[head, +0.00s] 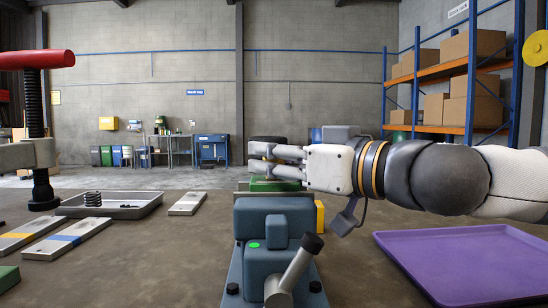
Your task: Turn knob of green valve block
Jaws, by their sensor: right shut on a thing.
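The exact contact is hidden. My left gripper is not in view.
The blue-grey vise (275,220) stands in front. A purple tray (470,262) lies at right. A grey tray (125,206) with a spring (93,198), several flat plates and a red-topped post (34,100) are at left. Bare table lies between vise and plates.

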